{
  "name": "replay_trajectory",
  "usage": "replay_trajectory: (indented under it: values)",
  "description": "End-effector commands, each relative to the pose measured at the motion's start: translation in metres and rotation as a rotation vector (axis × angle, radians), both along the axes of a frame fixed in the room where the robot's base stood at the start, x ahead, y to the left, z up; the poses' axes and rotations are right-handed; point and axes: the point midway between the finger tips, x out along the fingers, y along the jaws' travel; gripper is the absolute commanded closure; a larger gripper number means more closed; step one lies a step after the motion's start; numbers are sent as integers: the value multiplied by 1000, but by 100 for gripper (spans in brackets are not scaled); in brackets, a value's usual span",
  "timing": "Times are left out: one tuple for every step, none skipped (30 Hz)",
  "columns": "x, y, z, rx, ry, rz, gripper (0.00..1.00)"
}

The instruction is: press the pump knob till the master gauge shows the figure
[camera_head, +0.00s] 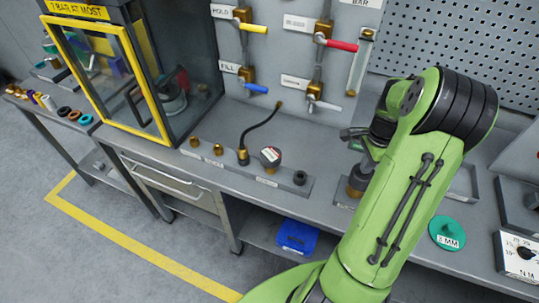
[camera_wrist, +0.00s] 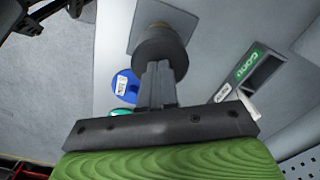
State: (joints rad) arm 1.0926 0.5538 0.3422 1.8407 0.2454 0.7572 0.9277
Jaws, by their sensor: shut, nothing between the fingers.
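My gripper (camera_head: 362,150) is shut and empty above the bench, right of the middle in the head view. Its closed fingertips (camera_wrist: 157,68) point at a dark round knob (camera_wrist: 160,52) on a tan base in the wrist view. They overlap the knob's near edge there; I cannot tell whether they touch. What seems the same knob, brass and dark (camera_head: 357,181), shows just under my gripper in the head view, partly hidden by my arm. A small round dial (camera_head: 270,156), perhaps the master gauge, stands on the bench strip; its reading is too small to make out.
Valves with yellow, red (camera_head: 341,45), blue and white handles hang on the back panel. A yellow-framed cabinet (camera_head: 165,128) stands at the left. A green disc (camera_head: 447,233) lies right of my arm. A blue tray (camera_head: 297,236) sits on the lower shelf.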

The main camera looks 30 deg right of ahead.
Motion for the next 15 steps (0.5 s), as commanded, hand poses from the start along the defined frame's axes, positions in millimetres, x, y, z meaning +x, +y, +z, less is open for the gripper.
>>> replay_trajectory:
  values:
    - [0,0,-3,1,1,0,100]
    - [0,0,-4,1,1,0,100]
    - [0,0,-6,2,2,0,100]
    - [0,0,-6,2,2,0,100]
    - [0,0,-7,2,2,0,100]
    - [0,0,-9,2,2,0,100]
    - [0,0,-10,2,2,0,100]
    - [0,0,-10,2,2,0,100]
    - [0,0,-10,2,2,0,100]
    - [0,0,-10,2,2,-1,100]
    - [0,0,-9,2,2,-1,100]
    - [0,0,-7,2,2,-1,100]
    - [0,0,-5,2,2,-1,100]
    - [0,0,-3,2,2,-1,100]
    - [-1,0,1,1,2,-1,100]
